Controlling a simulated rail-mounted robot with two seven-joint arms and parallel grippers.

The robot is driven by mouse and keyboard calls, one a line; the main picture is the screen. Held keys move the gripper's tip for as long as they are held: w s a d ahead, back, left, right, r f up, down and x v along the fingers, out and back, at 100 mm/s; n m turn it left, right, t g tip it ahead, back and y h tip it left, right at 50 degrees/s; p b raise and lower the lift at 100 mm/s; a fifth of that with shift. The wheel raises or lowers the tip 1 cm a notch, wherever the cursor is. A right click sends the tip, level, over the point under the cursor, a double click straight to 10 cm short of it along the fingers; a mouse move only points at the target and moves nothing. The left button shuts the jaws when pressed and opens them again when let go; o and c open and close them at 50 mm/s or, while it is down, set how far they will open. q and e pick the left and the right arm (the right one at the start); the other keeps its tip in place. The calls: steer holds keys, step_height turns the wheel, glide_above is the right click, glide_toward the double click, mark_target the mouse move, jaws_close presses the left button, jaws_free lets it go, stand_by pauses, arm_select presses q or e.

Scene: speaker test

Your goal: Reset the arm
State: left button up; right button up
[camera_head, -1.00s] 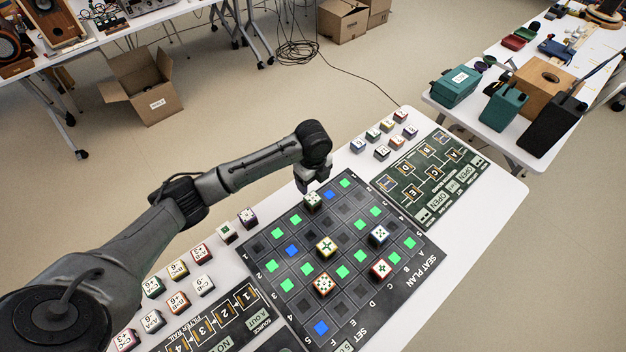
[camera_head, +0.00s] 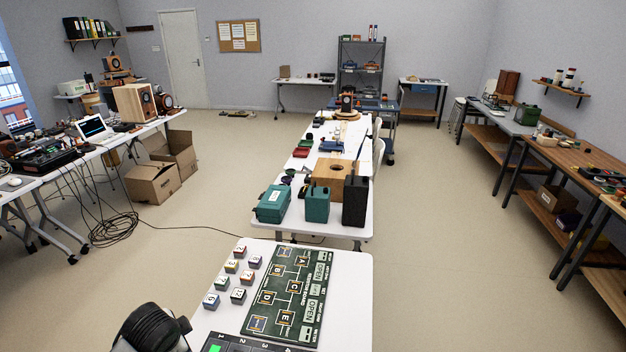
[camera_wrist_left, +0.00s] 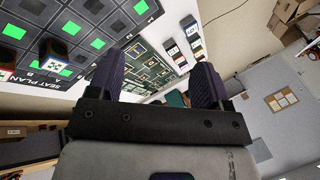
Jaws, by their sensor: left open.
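My left arm shows at the bottom left of the head view, with its gripper out of the frame. In the left wrist view my left gripper (camera_wrist_left: 158,68) is open, its two dark fingers spread with nothing held between them. Beyond the fingers is the dark seat plan board (camera_wrist_left: 100,38) with green squares. A blue-edged cube (camera_wrist_left: 53,54) sits on that board, left of the gripper. The board's corner (camera_head: 218,339) just shows at the bottom of the head view. My right gripper is in neither view.
A green diagram board (camera_head: 262,285) and several lettered or numbered cubes (camera_head: 238,296) lie on the near white table (camera_head: 352,270). Behind it, another table holds a teal case (camera_head: 272,204), a wooden box (camera_head: 350,180) and a black box (camera_head: 355,205). Open floor lies to the right.

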arm_select(q)
steer(key=d+r+n+t, duration=0.2)
steer(key=d+r+t, duration=0.15)
steer(key=r, duration=0.25)
steer(key=s+d+r+n+t+h, duration=0.1)
steer(key=s+d+n+t, duration=0.1)
steer(key=s+d, duration=0.4)
steer(key=s+f+n+g, duration=0.1)
steer(key=s+f+g, duration=0.1)
steer(key=s+f, duration=0.65)
steer(key=s+d+f+n+g+h, duration=0.15)
steer(key=s+f, duration=0.35)
steer(key=s, duration=0.6)
steer(key=s+f+n+g, duration=0.1)
steer(key=s+f+g, duration=0.2)
steer(key=s+f, duration=0.5)
step_height(320, 180, up, 34)
steer(key=s+p, duration=0.2)
steer(key=p, duration=3)
steer(key=shift+a, duration=0.2)
